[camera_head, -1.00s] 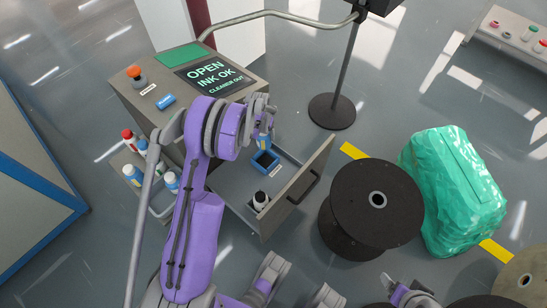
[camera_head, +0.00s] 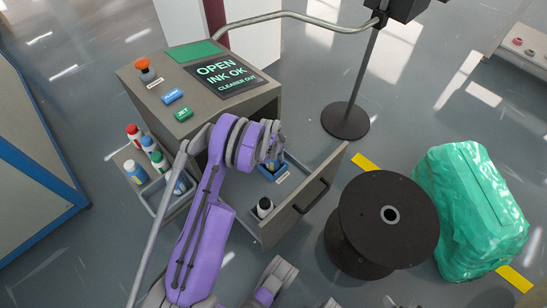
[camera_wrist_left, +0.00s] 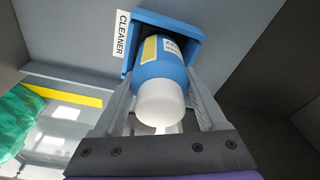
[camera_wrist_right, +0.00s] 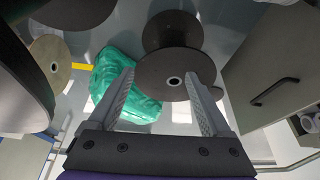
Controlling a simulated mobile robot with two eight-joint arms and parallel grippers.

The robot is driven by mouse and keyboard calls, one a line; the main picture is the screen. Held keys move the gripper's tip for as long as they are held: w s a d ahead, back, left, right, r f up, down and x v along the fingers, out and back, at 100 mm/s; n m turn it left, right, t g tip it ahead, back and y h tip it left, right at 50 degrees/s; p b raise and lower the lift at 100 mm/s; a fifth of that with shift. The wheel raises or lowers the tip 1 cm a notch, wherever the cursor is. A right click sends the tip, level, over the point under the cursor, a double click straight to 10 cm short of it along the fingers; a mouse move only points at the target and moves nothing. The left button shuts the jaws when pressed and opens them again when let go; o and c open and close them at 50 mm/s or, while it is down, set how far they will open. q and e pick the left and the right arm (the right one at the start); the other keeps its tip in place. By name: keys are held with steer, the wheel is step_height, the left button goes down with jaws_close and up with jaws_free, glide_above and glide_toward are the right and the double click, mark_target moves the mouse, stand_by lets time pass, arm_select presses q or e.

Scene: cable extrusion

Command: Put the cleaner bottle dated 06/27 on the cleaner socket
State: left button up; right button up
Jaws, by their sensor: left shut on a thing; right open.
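In the left wrist view a blue bottle (camera_wrist_left: 158,72) with a white cap and a pale label stands with its lower end in or over the blue socket (camera_wrist_left: 192,30) marked CLEANER. I cannot read its date. My left gripper (camera_wrist_left: 160,105) is shut on this bottle. In the head view my left gripper (camera_head: 272,150) is over the blue cleaner socket (camera_head: 276,171) in the open drawer, and the arm partly hides the bottle. My right gripper (camera_wrist_right: 160,90) is open and empty, facing the black spool in its wrist view.
A side rack (camera_head: 150,193) holds several bottles. The machine's screen (camera_head: 221,78) reads OPEN, INK OK, CLEANER OUT. A black spool (camera_head: 360,235) and a green wrapped bundle (camera_head: 468,215) stand right of the drawer.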

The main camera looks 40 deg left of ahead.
arm_select(q)
steer(key=shift+f, duration=0.2)
steer(key=o, duration=1.5)
steer(key=shift+o, duration=0.2)
